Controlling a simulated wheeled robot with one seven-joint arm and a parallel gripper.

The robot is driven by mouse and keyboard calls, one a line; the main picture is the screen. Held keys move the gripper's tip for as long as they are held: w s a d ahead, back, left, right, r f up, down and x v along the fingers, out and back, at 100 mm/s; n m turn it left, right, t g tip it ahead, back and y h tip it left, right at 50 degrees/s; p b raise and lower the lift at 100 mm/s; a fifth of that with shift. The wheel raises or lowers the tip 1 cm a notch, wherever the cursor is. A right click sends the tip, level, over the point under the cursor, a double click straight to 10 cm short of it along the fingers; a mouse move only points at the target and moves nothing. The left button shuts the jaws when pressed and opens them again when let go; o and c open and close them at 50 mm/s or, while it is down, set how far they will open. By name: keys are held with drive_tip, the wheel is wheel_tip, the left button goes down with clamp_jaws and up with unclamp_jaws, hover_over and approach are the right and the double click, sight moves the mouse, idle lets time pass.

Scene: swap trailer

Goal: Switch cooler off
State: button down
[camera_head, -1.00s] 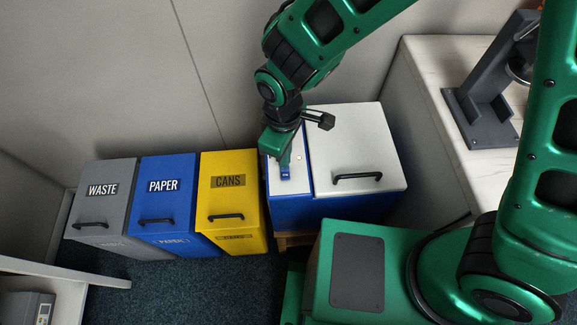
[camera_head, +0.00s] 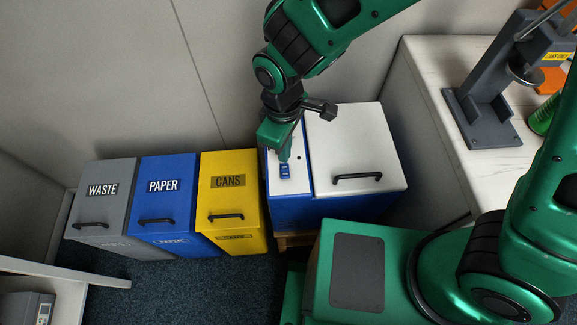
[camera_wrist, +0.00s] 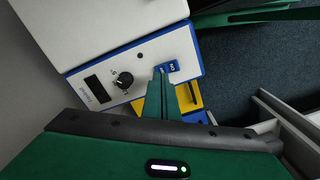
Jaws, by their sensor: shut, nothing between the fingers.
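The cooler (camera_head: 345,140) is a blue box with a white lid and a black handle. Its white control panel (camera_head: 277,188) is on the left. A blue rocker switch (camera_head: 285,172) sits on the panel; in the wrist view the blue switch (camera_wrist: 172,66) is partly covered by my fingertips. A small round indicator (camera_head: 299,157) on the panel looks dark, also in the wrist view (camera_wrist: 139,56). My gripper (camera_head: 284,159) is shut and empty, pointing down with its tip at the switch's far edge. I cannot tell whether it touches.
A black knob (camera_wrist: 124,80) and dark display (camera_wrist: 97,88) are on the panel. Yellow (camera_head: 229,193), blue (camera_head: 164,190) and grey (camera_head: 103,195) bins stand left of the cooler. A white counter (camera_head: 440,125) with a grey stand (camera_head: 478,128) is at right.

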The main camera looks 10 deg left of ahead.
sight(285, 166)
drive_tip(key=shift+r, duration=1.85)
